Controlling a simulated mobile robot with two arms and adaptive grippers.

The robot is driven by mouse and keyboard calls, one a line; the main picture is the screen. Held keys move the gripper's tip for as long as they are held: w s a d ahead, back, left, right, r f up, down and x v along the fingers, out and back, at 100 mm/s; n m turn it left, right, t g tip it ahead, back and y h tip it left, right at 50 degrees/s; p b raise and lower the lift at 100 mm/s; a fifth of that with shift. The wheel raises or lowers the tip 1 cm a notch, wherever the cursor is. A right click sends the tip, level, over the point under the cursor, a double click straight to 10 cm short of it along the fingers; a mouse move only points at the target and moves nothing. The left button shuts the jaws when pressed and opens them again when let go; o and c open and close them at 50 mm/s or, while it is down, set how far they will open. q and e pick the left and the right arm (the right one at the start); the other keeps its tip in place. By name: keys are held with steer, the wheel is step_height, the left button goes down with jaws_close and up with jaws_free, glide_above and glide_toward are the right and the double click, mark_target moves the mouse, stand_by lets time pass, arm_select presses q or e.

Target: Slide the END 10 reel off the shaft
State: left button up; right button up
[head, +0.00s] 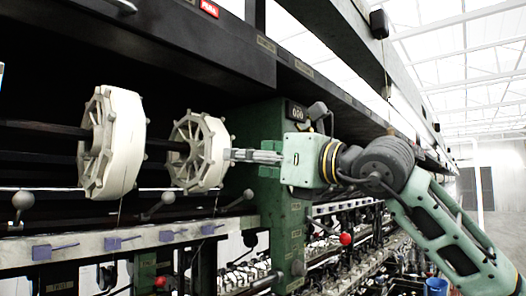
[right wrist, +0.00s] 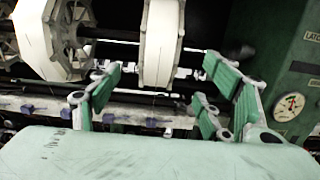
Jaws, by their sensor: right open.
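Two white reels with spoked frames sit on a dark horizontal shaft (head: 45,127) in the head view: a left reel (head: 122,145) and a right reel (head: 212,150). No END 10 label is readable on either. My right gripper (head: 238,155) comes from the right, with its fingers at the right reel's near side. In the right wrist view its green-padded fingers (right wrist: 162,70) are spread wide and empty. The right reel (right wrist: 160,45) shows beyond and between them; contact cannot be told. The left reel (right wrist: 50,35) is outside the fingers. My left gripper is not in view.
A green machine post (head: 280,215) stands just right of the reels, under my right gripper. A rail with blue-purple tabs (head: 122,241) and levers with ball knobs (head: 23,201) run below the reels. A dark beam (head: 150,38) passes above. A round gauge (right wrist: 289,106) is right of the fingers.

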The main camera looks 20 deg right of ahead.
mark_target(221, 155)
steer(key=shift+p+x, duration=1.45)
steer(key=shift+x, duration=3.1)
steer(key=shift+a, duration=0.1)
steer(key=shift+c, duration=0.5)
steer(key=c, duration=1.3)
steer(key=shift+o, duration=0.2)
steer(key=shift+s+r, duration=0.1)
